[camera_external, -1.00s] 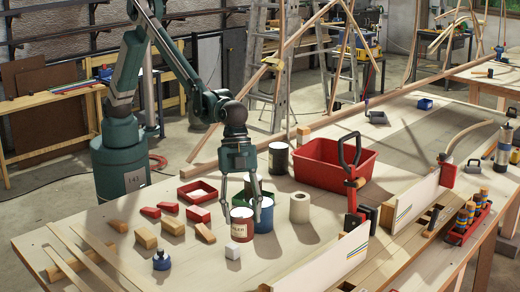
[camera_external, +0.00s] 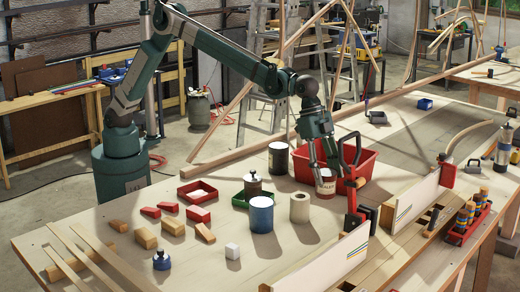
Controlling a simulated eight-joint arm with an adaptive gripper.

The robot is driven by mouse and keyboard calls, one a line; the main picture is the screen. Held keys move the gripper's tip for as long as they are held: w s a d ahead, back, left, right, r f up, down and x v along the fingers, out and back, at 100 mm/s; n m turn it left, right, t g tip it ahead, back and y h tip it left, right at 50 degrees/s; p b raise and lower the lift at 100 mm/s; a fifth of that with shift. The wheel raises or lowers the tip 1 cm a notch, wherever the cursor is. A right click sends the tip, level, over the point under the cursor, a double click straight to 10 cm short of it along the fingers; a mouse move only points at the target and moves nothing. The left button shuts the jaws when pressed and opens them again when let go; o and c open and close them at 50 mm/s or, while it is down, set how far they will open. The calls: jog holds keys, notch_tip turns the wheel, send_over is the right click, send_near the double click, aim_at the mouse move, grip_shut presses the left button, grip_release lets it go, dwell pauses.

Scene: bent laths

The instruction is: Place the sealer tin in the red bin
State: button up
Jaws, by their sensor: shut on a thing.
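The tin stands in front of the near wall of the red bin (camera_external: 363,167) in the picture. Whether it is over the bin or short of it, I cannot tell. My gripper and the tin hide part of the bin's inside and near wall.
A red-handled clamp (camera_external: 351,190) rises close to the right of the tin. A black tin (camera_external: 278,159) stands left of the bin. A paper roll (camera_external: 299,208) and a blue tin (camera_external: 262,214) stand in front. A white cube (camera_external: 232,251) lies nearer.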

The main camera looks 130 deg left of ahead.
jog(key=s+a+r+n+y+b, duration=0.1)
jog(key=s+a+n+b, duration=0.15)
jog(key=a, duration=1.25)
jog(key=s+a+r+n+y+b, duration=0.15)
jog(key=s+a, duration=0.25)
jog(key=a, duration=1)
jog(key=s+a+f+m+h+p, duration=0.1)
jog(key=s+a+f+p, duration=0.1)
jog(key=s+a+f, duration=0.2)
jog(key=s+a+f+m+h+p, duration=0.1)
jog(key=s+a+f+p, duration=0.1)
jog(key=s+f, duration=0.5)
jog(key=shift+s+a+m, duration=0.4)
jog(key=shift+s+a, duration=0.45)
jog(key=shift+s, duration=1.35)
jog(key=shift+f, duration=0.1)
jog(key=shift+f, duration=2.4)
jog(key=shift+f, duration=0.2)
